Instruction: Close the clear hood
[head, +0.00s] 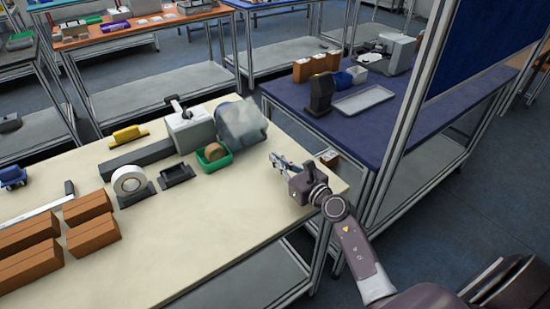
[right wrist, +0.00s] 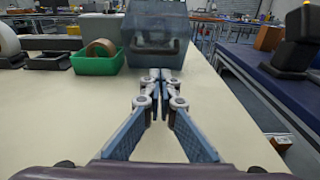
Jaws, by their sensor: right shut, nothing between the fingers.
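The clear hood (head: 241,122) is a translucent, bluish-grey cover at the far right part of the cream table. It also shows in the right wrist view (right wrist: 157,28), straight ahead, with a dark handle (right wrist: 155,46) on its front. I cannot tell how far open the hood stands. My right gripper (head: 276,160) is over the table's right end, in front of the hood. In the right wrist view its fingers (right wrist: 160,76) are together and empty, pointing at the hood's lower front. I cannot tell whether the tips touch it. My left gripper is not in view.
A green bin (head: 214,163) with a tape roll stands left of the hood, beside a grey machine (head: 190,130). A black tray (head: 177,175) and a white roll (head: 130,181) are further left. Brown boxes (head: 94,237) stand at the front left. The table's front right is clear.

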